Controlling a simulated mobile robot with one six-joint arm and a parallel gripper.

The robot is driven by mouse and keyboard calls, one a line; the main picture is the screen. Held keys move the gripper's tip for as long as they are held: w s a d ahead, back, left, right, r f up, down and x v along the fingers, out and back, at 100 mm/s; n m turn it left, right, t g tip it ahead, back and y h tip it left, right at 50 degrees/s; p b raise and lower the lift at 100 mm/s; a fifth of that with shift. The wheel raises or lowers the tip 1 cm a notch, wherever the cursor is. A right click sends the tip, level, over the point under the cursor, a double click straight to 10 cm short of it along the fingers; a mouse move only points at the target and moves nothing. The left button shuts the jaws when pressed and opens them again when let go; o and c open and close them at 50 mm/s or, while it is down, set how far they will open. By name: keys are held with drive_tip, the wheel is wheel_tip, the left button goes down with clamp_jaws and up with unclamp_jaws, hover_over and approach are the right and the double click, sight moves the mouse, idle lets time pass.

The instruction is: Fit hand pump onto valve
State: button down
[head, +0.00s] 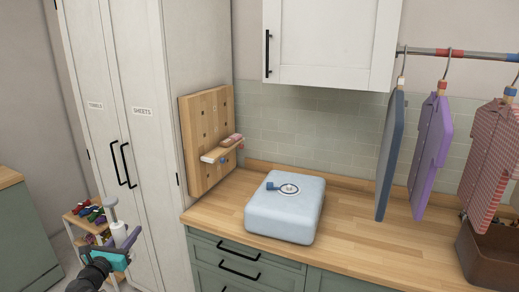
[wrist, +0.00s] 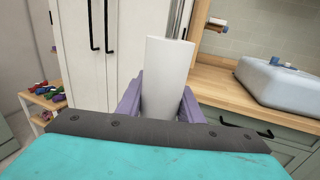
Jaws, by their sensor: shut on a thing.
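The hand pump (head: 118,232) is a white cylinder with a grey handle on top, at the lower left of the head view. My gripper (head: 126,241) is shut on it, and the pump stands roughly upright. In the wrist view the white pump body (wrist: 165,80) sits between the purple fingers of my gripper (wrist: 160,103). The valve (head: 289,189) is a round white fitting with a dark ring on top of a pale blue puffy bag (head: 285,215) on the counter. A small blue cap (head: 271,186) lies beside it. The pump is well left of the valve, apart from it.
A wooden pegboard (head: 207,135) with a small shelf stands on the counter's left end. Shirts (head: 431,140) hang from a rail at right, above a brown basket (head: 490,258). A small rack (head: 77,222) stands by the tall cabinet (head: 130,85). The wooden counter (head: 365,240) is clear right of the bag.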

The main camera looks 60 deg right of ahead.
drive_tip(key=s+d+r+m+g+p, duration=0.1)
drive_tip(key=s+d+r+g, duration=0.3)
drive_tip(key=d, duration=0.6)
drive_tip(key=s+d+r+m+t+h+p, duration=0.15)
drive_tip(key=s+d, duration=0.35)
drive_tip(key=d, duration=0.6)
drive_tip(key=s+d+r+m+g+p, duration=0.1)
drive_tip(key=s+d+r+g, duration=0.3)
drive_tip(key=d, duration=0.6)
drive_tip(key=s+d+r+m+g+p, duration=0.1)
drive_tip(key=s+d+r, duration=0.3)
drive_tip(key=s+d, duration=0.7)
drive_tip(key=s+d+r+m+g+p, duration=0.2)
drive_tip(key=s+d+r, duration=0.2)
drive_tip(key=s+d, duration=0.7)
drive_tip(key=s, duration=0.5)
drive_tip(key=shift+d+r+g+y+p, duration=0.25)
drive_tip(key=shift+r+g+y+p, duration=0.05)
drive_tip(key=shift+r+g+y, duration=0.05)
drive_tip(key=shift+f, duration=0.15)
drive_tip(key=shift+f+b, duration=1.75)
drive_tip(key=shift+f, duration=0.5)
drive_tip(key=shift+f+b, duration=0.75)
drive_tip(key=shift+f, duration=0.15)
